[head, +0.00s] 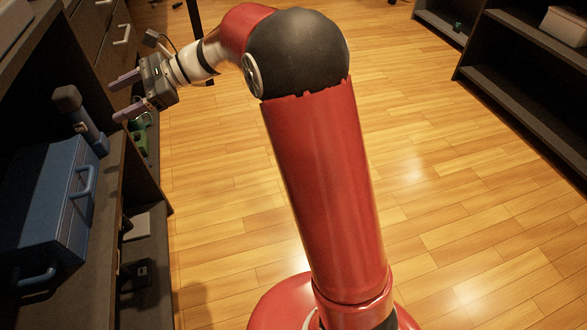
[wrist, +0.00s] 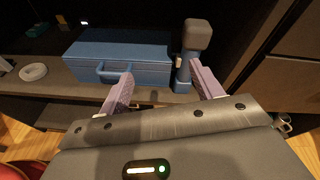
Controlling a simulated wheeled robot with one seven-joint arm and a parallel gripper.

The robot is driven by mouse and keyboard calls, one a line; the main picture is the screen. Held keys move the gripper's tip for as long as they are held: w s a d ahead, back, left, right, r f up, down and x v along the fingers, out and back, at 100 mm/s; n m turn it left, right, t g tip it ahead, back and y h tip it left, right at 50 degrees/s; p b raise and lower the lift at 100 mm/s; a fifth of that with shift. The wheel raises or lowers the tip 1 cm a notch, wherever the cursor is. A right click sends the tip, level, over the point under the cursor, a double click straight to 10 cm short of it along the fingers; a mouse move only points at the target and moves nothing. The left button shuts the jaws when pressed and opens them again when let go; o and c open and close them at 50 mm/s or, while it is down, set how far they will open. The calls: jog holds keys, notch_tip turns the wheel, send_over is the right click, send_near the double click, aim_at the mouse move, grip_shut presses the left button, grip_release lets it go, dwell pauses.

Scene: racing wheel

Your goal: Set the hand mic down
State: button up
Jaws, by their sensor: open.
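The hand mic (head: 80,118) has a blue body and a dark, blocky head. It stands upright on the shelf top, just beside the blue toolbox; it also shows in the wrist view (wrist: 185,72). My gripper (head: 115,99) is open and empty, its two purple fingers pointing toward the shelf. In the wrist view, the mic appears between the fingertips (wrist: 162,70), closer to the right finger and beyond it. In the head view a gap shows between the fingers and the mic.
The blue toolbox (head: 45,200) with handles takes up much of the shelf top (head: 112,165). A white round item (wrist: 33,72) lies at the shelf's left in the wrist view. Drawers (head: 105,50) stand beyond the shelf. The wooden floor (head: 450,180) is mostly clear.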

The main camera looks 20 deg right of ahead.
jog(key=s+d+f+n+t+h, duration=0.2)
jog(key=s+d+n+h, duration=0.5)
jog(key=s+d, duration=0.6)
jog(key=s+d+f+n+t+h, duration=0.2)
jog(key=s+d+n+h, duration=0.6)
jog(key=s+d, duration=0.5)
jog(key=s+t, duration=0.1)
jog(key=s, duration=0.2)
jog(key=shift+s+d+f, duration=0.2)
jog(key=shift+s, duration=0.1)
notch_tip(320, 180, up, 11)
jog(key=p, duration=1.1)
